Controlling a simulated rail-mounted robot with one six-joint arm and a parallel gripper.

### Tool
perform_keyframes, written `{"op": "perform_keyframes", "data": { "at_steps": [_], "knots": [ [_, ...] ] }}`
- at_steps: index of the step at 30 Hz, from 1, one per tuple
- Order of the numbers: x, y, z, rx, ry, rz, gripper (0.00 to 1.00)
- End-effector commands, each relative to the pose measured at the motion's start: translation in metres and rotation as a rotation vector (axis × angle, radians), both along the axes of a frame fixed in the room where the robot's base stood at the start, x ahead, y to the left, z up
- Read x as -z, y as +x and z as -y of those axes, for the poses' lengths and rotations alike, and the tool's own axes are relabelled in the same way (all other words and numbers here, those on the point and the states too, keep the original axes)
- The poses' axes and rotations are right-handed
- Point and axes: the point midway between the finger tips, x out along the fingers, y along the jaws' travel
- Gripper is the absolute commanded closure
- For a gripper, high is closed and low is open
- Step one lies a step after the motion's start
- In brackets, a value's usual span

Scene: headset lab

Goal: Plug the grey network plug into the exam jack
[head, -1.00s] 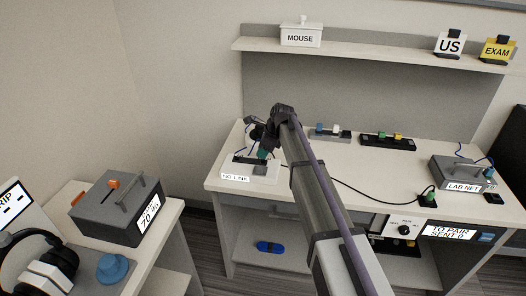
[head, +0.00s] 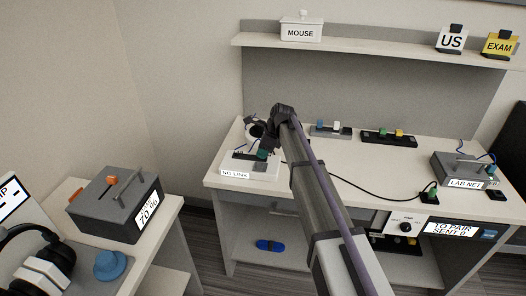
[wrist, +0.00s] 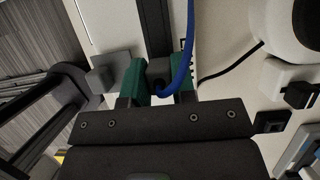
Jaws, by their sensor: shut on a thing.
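My gripper (head: 264,153) is low over the white unit with the NO LINK label (head: 235,173) at the left of the bench. In the wrist view its green fingertips (wrist: 160,80) are shut on a dark grey plug (wrist: 158,69) with a blue cable (wrist: 185,50) looping from it. The plug's front end is hidden, and I cannot tell whether it touches a jack. A dark strip (wrist: 153,25) runs on the unit just beyond the fingers. I cannot make out which opening is the exam jack.
A grey block (wrist: 108,72) is beside the left finger. A white round object (head: 254,129) stands behind the gripper. The LAB NET box (head: 458,168) is at the bench's right. A black cable (head: 365,191) crosses the bench, whose middle is otherwise mostly clear.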

Motion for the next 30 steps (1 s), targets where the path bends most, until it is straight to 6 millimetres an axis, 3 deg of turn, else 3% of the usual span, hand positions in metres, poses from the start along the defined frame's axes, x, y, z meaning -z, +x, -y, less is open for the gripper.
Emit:
{"op": "perform_keyframes", "data": {
  "at_steps": [4, 5, 13, 23, 30],
  "knots": [
    [0.005, 0.000, 0.000, 0.000, 0.000, 0.000, 0.98],
    [0.004, 0.000, 0.000, 0.000, 0.000, 0.000, 0.73],
    [0.003, 0.000, 0.000, 0.000, 0.000, 0.000, 0.47],
    [-0.004, -0.001, 0.002, 0.000, 0.000, 0.000, 0.46],
    [-0.054, -0.004, 0.018, 0.001, 0.000, 0.001, 0.46]
  ]
}}
